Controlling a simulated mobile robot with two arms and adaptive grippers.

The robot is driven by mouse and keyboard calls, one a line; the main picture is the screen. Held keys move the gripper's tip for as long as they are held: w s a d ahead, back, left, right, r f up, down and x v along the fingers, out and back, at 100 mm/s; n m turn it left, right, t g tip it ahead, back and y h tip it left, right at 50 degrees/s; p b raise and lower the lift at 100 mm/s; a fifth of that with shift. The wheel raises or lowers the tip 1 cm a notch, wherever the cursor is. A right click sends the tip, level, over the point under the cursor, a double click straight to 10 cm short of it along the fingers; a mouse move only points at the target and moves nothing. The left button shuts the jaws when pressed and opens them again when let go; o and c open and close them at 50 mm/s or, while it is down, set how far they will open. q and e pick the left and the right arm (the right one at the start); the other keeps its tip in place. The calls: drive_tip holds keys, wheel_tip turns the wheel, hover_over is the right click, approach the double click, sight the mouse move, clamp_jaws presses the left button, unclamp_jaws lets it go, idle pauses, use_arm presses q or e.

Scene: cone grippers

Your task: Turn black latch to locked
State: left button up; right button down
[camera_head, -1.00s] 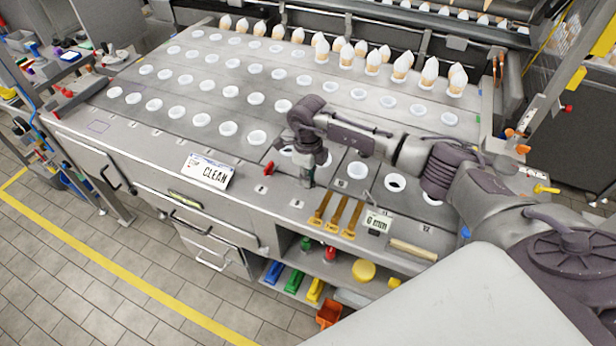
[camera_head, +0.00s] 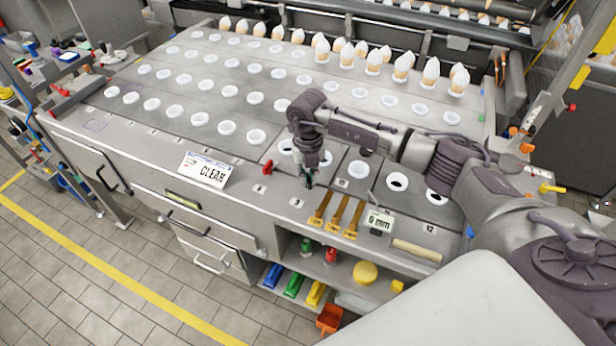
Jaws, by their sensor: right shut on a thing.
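My right gripper (camera_head: 308,182) points down at the front edge of the grey worktop, right of the CLEAN sign. It is shut on a small dark part there, which looks to be the black latch; the fingers cover most of it, so its turn position cannot be told. A red latch (camera_head: 267,167) stands just left of the gripper, apart from it. My left gripper is not in view.
White-rimmed holes fill the worktop (camera_head: 190,140), with white-topped cones at the back. The CLEAN sign (camera_head: 205,169), yellow-brown tools (camera_head: 338,215) and a "0 mm" sign (camera_head: 379,221) lie along the front. A shelf below holds coloured items.

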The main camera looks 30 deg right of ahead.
sight(308, 178)
drive_tip(key=m, duration=0.6)
drive_tip(key=shift+r+m, duration=0.1)
drive_tip(key=shift+m, duration=0.3)
idle(0.3)
drive_tip(key=c, duration=1.2)
unclamp_jaws()
drive_tip(key=shift+r, duration=0.15)
wheel_tip(308, 178, up, 12)
drive_tip(key=shift+f+b, duration=0.15)
drive_tip(key=shift+b, duration=0.15)
